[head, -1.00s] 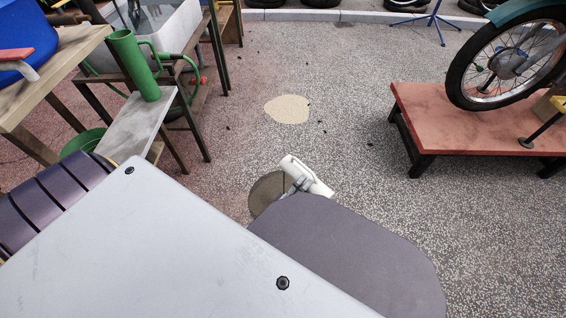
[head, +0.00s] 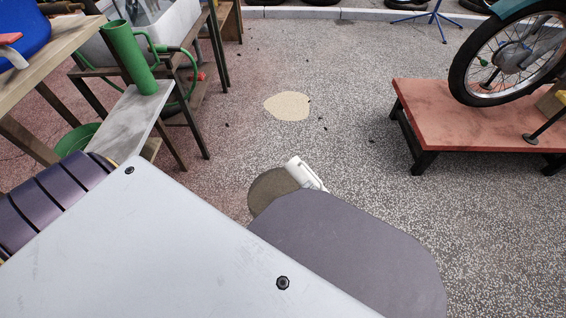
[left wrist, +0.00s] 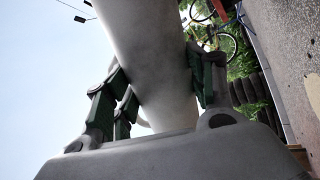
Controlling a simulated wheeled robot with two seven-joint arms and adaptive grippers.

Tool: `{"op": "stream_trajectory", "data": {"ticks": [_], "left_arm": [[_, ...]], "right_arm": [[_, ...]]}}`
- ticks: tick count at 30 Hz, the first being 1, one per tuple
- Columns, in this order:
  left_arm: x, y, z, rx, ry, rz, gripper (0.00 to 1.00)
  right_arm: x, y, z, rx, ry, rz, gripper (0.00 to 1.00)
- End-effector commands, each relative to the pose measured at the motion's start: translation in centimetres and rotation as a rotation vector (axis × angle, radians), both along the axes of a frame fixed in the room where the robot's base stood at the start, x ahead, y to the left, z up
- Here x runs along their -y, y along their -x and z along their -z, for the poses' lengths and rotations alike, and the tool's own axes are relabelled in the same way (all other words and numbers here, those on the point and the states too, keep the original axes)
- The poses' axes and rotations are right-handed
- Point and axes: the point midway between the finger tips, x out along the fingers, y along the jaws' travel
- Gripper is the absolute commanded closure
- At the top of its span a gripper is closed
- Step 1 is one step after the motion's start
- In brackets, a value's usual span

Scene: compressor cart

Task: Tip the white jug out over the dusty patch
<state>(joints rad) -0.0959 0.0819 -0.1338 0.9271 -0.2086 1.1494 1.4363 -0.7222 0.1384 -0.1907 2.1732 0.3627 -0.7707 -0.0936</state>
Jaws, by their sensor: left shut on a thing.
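The white jug (head: 305,173) shows in the head view just beyond my own dark grey panel, which hides its lower part. It looks tilted. My left gripper is shut around the jug; the left wrist view shows its green-padded fingers (left wrist: 158,65) on both sides of the white body (left wrist: 150,45). A round grey-brown patch (head: 268,187) lies on the ground beside the jug, partly hidden by my panel. A pale beige patch (head: 288,106) lies farther off. I cannot tell which is the dusty patch. No liquid shows leaving the jug. My right gripper is out of view.
A red-topped platform (head: 440,105) carrying a motorbike wheel (head: 510,58) stands at right. The speckled ground between is clear except for small dark bits.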

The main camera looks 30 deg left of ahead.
Motion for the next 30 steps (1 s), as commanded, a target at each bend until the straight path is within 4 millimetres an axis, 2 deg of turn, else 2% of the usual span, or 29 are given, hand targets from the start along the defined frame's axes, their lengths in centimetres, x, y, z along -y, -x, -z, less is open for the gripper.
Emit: {"op": "stream_trajectory", "data": {"ticks": [6, 16, 30], "left_arm": [[-0.3, -0.1, 1.0, 0.022, -0.087, 0.001, 1.00], [-0.2, -0.1, 1.0, 0.022, -0.087, 0.000, 1.00], [-0.3, -0.1, 1.6, 0.029, -0.128, 0.000, 1.00]], "right_arm": [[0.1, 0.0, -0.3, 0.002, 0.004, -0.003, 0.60], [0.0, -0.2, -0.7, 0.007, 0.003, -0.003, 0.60], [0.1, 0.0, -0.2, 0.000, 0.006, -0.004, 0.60]]}}
